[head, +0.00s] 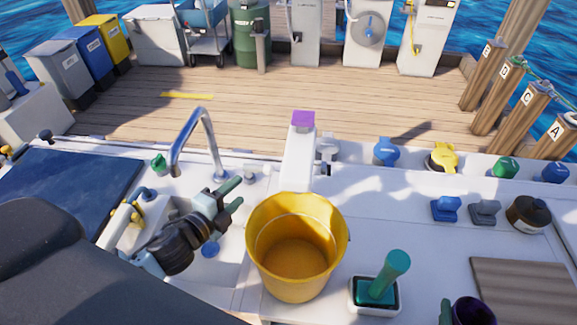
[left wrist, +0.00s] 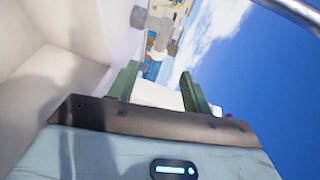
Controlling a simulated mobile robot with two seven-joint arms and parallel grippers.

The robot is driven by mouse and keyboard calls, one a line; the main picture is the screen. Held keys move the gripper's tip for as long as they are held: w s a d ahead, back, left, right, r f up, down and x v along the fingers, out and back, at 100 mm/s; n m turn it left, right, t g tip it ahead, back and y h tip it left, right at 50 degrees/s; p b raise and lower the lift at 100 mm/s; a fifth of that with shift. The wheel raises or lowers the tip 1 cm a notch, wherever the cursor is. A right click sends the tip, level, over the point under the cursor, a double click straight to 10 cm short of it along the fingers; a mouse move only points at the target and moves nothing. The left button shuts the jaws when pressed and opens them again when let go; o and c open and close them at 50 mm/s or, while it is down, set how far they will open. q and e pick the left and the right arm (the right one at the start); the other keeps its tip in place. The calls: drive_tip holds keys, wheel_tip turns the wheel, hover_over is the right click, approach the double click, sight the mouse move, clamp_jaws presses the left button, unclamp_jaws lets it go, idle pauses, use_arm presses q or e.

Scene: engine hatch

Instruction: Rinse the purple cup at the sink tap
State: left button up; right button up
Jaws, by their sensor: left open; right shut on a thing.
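The purple cup (head: 474,312) is at the bottom right of the head view, cut off by the frame edge; its dark opening faces up. My right gripper (head: 447,313) is shut on it, with only a green finger showing at its left side. The silver sink tap (head: 207,140) arches up at the left of the counter. My left gripper (head: 232,196) is open and empty, just in front of the tap and above the right side of the sink (head: 222,268). Its two green fingers also show apart in the left wrist view (left wrist: 160,88). No water shows at the tap.
A yellow bucket (head: 296,245) stands right of the sink, close to my left gripper. A green-handled brush (head: 385,280) stands in a holder between bucket and cup. Valves (head: 443,157) line the counter's back edge. A ribbed mat (head: 525,290) lies at right.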

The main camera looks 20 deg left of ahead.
sight(260, 171)
use_arm(q)
drive_tip(key=x, duration=1.2)
drive_tip(key=shift+d, duration=0.1)
drive_tip(key=shift+c, duration=0.4)
clamp_jaws()
